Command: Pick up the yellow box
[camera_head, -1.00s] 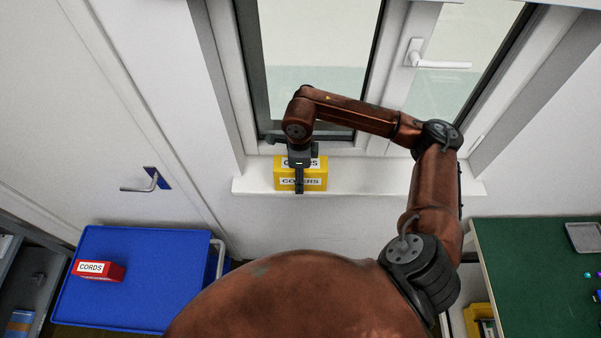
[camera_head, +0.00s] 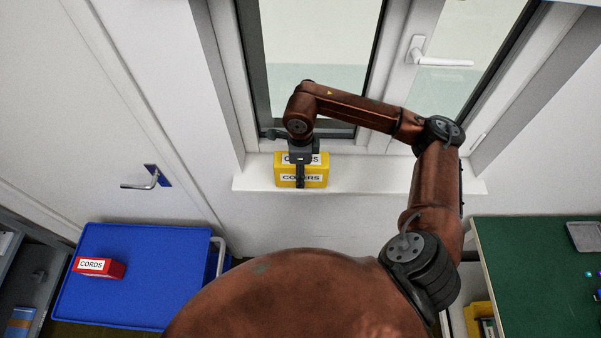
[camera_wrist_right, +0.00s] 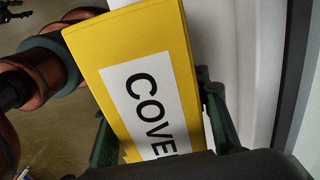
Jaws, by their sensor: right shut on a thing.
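The yellow box (camera_head: 317,181), with white labels reading COVERS, is at the white window sill, below the window. My right gripper (camera_head: 300,180) reaches down over it from above and is shut on it. In the right wrist view the yellow box (camera_wrist_right: 180,45) fills the middle, with the dark gripper fingers (camera_wrist_right: 165,130) on either side of it. I cannot tell whether the box touches the sill. My left gripper is not in view.
The window sill (camera_head: 400,178) is clear to the right of the box. A blue cart top (camera_head: 140,270) with a red CORDS box (camera_head: 98,268) stands at lower left. A green table (camera_head: 530,270) is at right. A window handle (camera_head: 435,58) juts out above.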

